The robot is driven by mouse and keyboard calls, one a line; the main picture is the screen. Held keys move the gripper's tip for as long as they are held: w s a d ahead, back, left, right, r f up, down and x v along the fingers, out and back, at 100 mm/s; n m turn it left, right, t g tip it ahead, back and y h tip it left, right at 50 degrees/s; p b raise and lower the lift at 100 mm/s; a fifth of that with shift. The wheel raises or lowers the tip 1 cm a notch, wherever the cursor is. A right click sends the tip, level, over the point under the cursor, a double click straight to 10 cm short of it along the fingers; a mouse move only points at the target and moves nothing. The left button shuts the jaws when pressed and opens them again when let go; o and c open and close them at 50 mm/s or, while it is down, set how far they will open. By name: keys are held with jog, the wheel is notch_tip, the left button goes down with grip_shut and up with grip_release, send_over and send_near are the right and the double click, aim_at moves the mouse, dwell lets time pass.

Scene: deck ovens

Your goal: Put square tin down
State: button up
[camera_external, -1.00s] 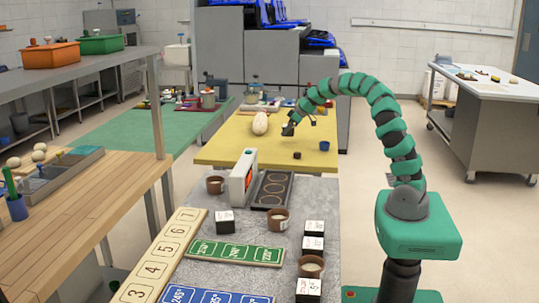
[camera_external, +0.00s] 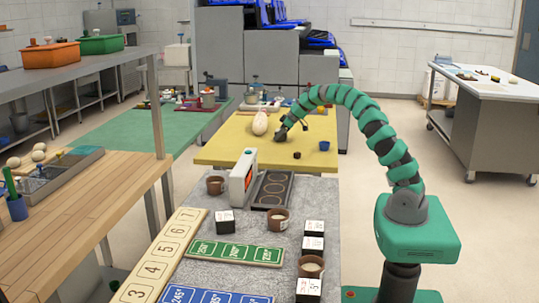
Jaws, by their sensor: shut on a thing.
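My gripper (camera_external: 283,132) is at the end of the green arm, low over the yellow table (camera_external: 225,156), right of the pale oval loaf-like thing (camera_external: 260,123). It is shut on a small dark thing, taken to be the square tin (camera_external: 280,137). The tin is small and partly hidden by the gripper. I cannot tell whether it touches the tabletop.
A small dark round thing (camera_external: 297,155) and a blue cup (camera_external: 324,145) stand on the yellow table to the right. The grey table (camera_external: 235,228) in front carries brown pots, black labelled cubes and number boards. The yellow table's front left is clear.

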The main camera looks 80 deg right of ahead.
jog(key=shift+f, duration=0.2)
jog(key=o, duration=1.1)
jog(key=shift+s+r, duration=0.25)
jog(key=shift+r, duration=0.3)
jog(key=p+v, duration=0.2)
jog(key=v, duration=0.9)
jog(key=shift+s, duration=0.1)
